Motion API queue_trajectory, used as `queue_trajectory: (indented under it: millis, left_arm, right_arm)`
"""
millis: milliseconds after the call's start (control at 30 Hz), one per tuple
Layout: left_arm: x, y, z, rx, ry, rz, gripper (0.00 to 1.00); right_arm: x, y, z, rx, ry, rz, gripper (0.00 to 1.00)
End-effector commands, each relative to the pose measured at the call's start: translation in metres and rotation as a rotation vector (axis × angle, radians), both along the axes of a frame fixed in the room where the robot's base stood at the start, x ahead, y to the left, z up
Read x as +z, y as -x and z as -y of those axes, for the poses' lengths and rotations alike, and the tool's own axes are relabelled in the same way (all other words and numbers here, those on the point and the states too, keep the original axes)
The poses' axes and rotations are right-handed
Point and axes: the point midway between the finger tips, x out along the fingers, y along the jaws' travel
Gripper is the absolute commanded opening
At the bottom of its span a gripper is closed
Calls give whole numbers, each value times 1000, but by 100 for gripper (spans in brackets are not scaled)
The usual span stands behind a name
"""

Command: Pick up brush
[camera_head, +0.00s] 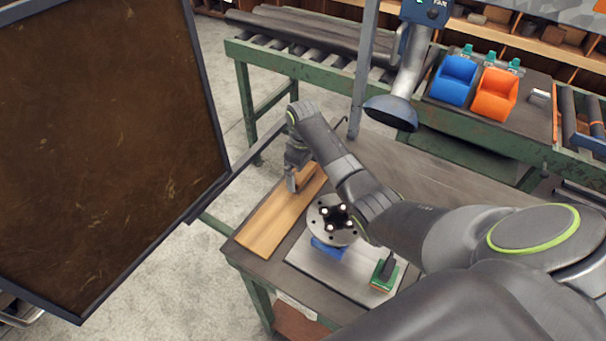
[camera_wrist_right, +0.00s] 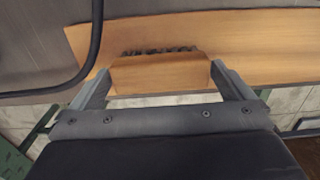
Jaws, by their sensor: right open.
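The brush (camera_wrist_right: 160,76) shows in the right wrist view as a light wooden block with a row of dark bristles along its far side. It is at a light wooden board (camera_wrist_right: 240,35); the board also shows in the head view (camera_head: 268,222). My right gripper (camera_wrist_right: 160,70) is open, with one finger at each end of the brush. I cannot tell whether the fingers touch it. In the head view my right gripper (camera_head: 293,178) is low over the far end of the board, and I cannot make out the brush there. My left gripper is not in view.
A flanged pipe (camera_head: 330,215) and a green block with a dark top (camera_head: 384,272) are on a metal plate (camera_head: 335,276) beside the board. A lamp-like hood (camera_head: 391,112) hangs above the bench. A large brown panel (camera_head: 100,140) stands at the left.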

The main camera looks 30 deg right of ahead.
Motion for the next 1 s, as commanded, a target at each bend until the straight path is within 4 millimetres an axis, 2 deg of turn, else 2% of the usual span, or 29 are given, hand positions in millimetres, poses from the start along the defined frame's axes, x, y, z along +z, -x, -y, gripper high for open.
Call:
queue_trajectory:
  millis: [100, 333, 600, 867, 1000]
  left_arm:
    - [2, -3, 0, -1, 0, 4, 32]
    - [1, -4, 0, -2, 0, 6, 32]
    - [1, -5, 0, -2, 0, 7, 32]
    - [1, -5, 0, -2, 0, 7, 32]
    - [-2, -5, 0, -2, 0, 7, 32]
  right_arm:
    - [-8, 0, 0, 0, 0, -1, 100]
    - [-10, 0, 0, 0, -1, 1, 100]
    - [-10, 0, 0, 0, -1, 1, 66]
    - [-8, 0, 0, 0, 0, 2, 66]
    - [6, -1, 0, 1, 1, 5, 66]
